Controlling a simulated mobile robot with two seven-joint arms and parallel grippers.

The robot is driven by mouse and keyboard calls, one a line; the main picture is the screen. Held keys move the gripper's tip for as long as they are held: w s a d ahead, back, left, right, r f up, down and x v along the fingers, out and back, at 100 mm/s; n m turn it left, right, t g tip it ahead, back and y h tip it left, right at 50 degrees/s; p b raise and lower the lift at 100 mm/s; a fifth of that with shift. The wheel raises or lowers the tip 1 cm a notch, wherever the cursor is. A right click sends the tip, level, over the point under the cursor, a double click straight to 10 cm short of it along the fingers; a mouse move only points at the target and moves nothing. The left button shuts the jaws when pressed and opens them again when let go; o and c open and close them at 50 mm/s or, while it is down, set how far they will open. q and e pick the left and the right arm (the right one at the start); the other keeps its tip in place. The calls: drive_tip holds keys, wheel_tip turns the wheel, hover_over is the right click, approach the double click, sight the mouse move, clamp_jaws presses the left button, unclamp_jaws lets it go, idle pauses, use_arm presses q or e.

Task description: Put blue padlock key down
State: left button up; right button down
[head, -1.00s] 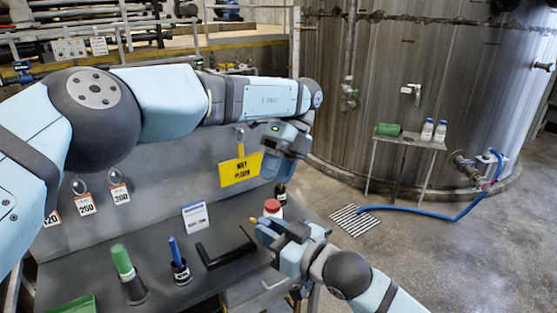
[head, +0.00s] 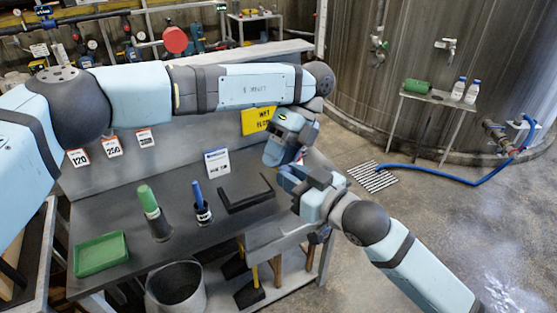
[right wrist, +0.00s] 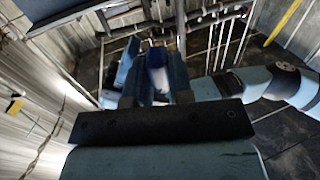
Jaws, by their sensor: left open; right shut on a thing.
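My right gripper (head: 288,180) is shut at the right end of the grey bench, just below my left gripper (head: 276,155). The right wrist view shows a blue and white thing (right wrist: 158,78) between its fingers; it looks like the blue padlock key, but its shape is blurred. In the head view my right fingers hide it. My left gripper is open, pointing down; its fingertips are partly hidden by the right hand. I cannot tell whether the two hands touch.
The bench (head: 118,215) holds a green tray (head: 101,253), a green cylinder (head: 148,200), a blue cylinder (head: 198,195) in a dark holder, a black angled bracket (head: 245,193) and a white card (head: 217,162). A bucket (head: 175,287) stands below. The front of the bench is mostly clear.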

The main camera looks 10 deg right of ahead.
use_arm(q)
drive_tip(key=shift+s+a+f, duration=0.2)
drive_tip(key=shift+s+f, duration=0.05)
drive_tip(key=shift+f, duration=0.2)
use_arm(e)
drive_tip(key=shift+r, duration=0.2)
use_arm(q)
drive_tip(key=c, duration=0.5)
use_arm(e)
drive_tip(key=c, duration=0.9)
unclamp_jaws()
drive_tip(key=shift+c, duration=0.2)
use_arm(q)
drive_tip(key=shift+o, duration=0.2)
